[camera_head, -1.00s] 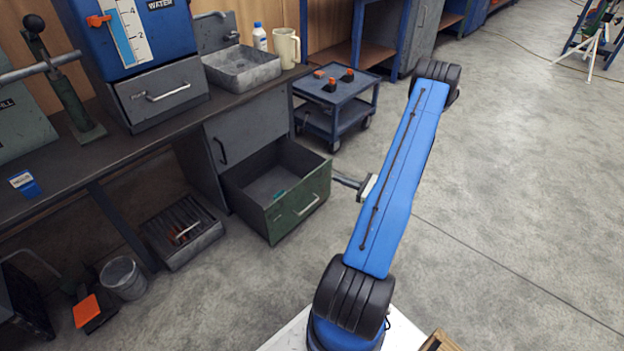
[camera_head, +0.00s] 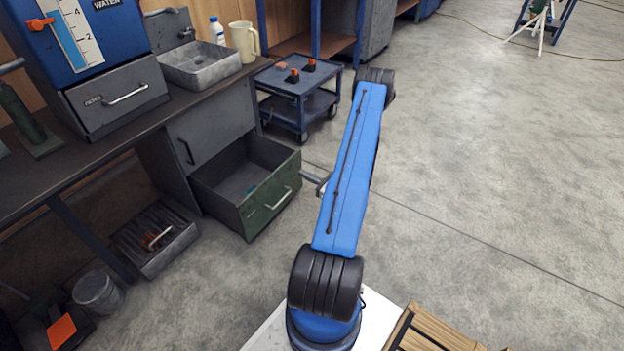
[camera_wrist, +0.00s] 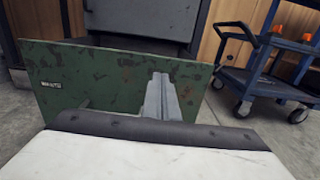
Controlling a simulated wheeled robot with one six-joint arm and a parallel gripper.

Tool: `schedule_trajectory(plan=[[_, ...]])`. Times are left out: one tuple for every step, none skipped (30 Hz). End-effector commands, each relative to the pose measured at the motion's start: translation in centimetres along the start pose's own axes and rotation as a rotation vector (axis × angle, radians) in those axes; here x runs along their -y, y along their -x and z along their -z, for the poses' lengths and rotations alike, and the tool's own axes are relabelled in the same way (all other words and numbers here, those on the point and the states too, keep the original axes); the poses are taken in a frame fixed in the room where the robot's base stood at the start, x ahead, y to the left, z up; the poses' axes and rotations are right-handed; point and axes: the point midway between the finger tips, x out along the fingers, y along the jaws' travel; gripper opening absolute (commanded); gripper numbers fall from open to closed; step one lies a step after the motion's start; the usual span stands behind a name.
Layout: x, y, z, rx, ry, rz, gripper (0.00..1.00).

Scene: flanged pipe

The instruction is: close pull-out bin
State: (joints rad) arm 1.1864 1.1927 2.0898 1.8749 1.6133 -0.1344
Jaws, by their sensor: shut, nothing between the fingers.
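The pull-out bin (camera_head: 266,207) is a grey box with a scuffed green front and a pale bar handle (camera_head: 278,199). It stands pulled out from the cabinet under the sink counter, its inside open to view, with a small teal item in it. In the wrist view the green front (camera_wrist: 115,85) fills the middle, with a small label at its left. My gripper (camera_head: 306,176) is beside the bin front's right end, partly hidden by my blue arm. In the wrist view my gripper (camera_wrist: 161,92) is shut and empty, pointing at the front. I cannot tell whether it touches.
A blue cart (camera_head: 298,92) with orange-topped items stands behind the bin. The counter holds a metal sink (camera_head: 200,65), a white bottle and a jug (camera_head: 244,42). A metal tray (camera_head: 155,238) and bucket (camera_head: 98,291) are on the floor at left.

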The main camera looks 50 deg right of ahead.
Motion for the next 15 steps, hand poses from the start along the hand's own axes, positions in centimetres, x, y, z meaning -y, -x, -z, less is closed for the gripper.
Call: schedule_trajectory(plan=[[-0.1,-1.0,0.0,0.001,0.001,-0.005,0.00],[-0.1,-1.5,0.0,0.000,0.001,-0.004,0.00],[-0.1,-2.2,0.0,0.000,0.001,-0.004,0.00],[-0.1,-2.7,0.0,0.000,0.001,-0.005,0.00],[-0.1,-3.1,0.0,0.001,0.001,-0.004,0.00],[-0.1,-3.8,0.0,0.000,0.001,-0.003,0.00],[-0.1,-4.2,0.0,0.000,0.001,-0.004,0.00],[-0.1,-4.6,0.0,0.000,0.001,-0.004,0.00],[-0.1,-5.1,0.0,0.000,0.001,-0.003,0.00],[-0.1,-5.4,0.0,0.000,0.001,-0.002,0.00],[-0.1,-5.7,0.0,0.000,0.001,-0.003,0.00],[-0.1,-6.0,0.0,0.000,0.000,-0.003,0.00],[-0.1,-6.2,0.0,0.000,0.000,-0.003,0.00],[0.0,-6.4,0.0,0.000,0.000,-0.002,0.00],[0.0,-6.6,0.0,0.000,0.000,-0.001,0.00]])
